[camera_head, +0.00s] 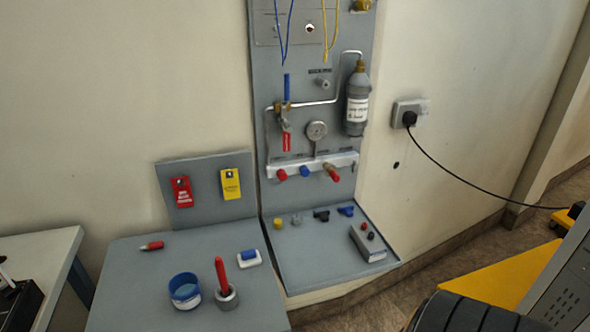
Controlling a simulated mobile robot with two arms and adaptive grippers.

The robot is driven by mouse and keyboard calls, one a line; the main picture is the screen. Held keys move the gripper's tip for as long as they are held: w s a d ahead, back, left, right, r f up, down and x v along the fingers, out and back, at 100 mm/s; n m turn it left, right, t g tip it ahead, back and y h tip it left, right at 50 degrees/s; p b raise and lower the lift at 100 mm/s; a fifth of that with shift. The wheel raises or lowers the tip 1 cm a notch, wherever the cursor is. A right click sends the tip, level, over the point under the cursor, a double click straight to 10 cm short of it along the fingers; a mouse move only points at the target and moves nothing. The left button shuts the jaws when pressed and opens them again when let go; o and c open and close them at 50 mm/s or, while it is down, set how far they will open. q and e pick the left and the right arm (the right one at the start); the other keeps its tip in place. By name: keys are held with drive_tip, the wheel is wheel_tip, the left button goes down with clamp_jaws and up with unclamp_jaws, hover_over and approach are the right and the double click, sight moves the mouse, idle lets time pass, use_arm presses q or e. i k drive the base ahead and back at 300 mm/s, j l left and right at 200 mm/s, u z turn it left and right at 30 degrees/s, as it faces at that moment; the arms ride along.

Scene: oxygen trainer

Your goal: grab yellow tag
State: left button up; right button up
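The yellow tag (231,184) hangs on a small grey upright panel (206,163) at the left of the trainer, with dark print on its face. A red tag (182,192) hangs just to its left on the same panel, apart from it. Nothing covers the yellow tag. Neither of my grippers is in view.
Below the panel, a grey table (130,285) holds a blue-rimmed container (185,290), a red-handled tool in a cup (226,290) and a small red item (152,246). The trainer board (290,215) stands to the right. A black cable (470,187) crosses the right wall.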

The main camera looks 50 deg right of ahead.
sight(230, 186)
drive_tip(key=l+z, duration=0.1)
drive_tip(key=z, duration=0.9)
drive_tip(key=k+j+u, duration=0.15)
drive_tip(key=k+u, duration=0.35)
drive_tip(key=k+j+u, duration=0.3)
drive_tip(key=u, duration=0.15)
